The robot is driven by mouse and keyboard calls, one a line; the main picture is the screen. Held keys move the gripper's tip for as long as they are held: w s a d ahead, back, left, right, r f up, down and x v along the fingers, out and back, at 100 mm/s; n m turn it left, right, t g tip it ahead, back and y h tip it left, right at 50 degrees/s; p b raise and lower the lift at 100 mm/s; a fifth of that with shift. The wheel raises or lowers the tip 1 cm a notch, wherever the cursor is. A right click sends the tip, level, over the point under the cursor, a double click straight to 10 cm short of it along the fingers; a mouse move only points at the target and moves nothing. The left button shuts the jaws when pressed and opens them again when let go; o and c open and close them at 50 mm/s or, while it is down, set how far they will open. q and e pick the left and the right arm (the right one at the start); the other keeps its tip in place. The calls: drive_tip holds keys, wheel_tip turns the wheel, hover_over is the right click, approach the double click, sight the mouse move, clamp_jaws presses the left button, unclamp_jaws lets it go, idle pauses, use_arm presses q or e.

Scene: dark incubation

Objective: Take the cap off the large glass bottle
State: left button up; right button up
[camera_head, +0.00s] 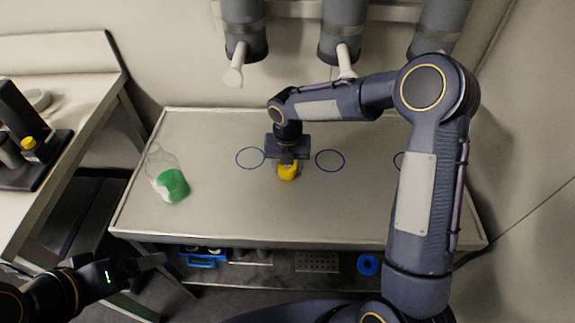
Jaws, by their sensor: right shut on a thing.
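The large glass bottle (160,162) stands on the left part of the table, with green liquid in its lower part. I see no cap on its neck. My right gripper (287,163) points down over the middle of the table, between two blue circles. It is shut on a yellow cap (287,172), which shows below the fingers. I cannot tell whether the cap touches the tabletop. My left gripper (148,263) is at the lower left, in front of the table and away from the bottle. Its fingers are too unclear to read.
The table (230,215) has blue rings marked on it and is otherwise mostly clear. Grey cylinders with white nozzles (234,73) hang above its back edge. A lower shelf holds a blue basket (203,262) and a rack (316,262). A side bench (75,90) stands at left.

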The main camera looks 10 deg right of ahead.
sight(288, 167)
drive_tip(key=shift+f, duration=0.15)
drive_tip(key=o, duration=1.1)
drive_tip(key=shift+r, duration=0.25)
wheel_tip(288, 167, up, 12)
drive_tip(key=shift+f+p, duration=0.1)
drive_tip(key=shift+p, duration=0.5)
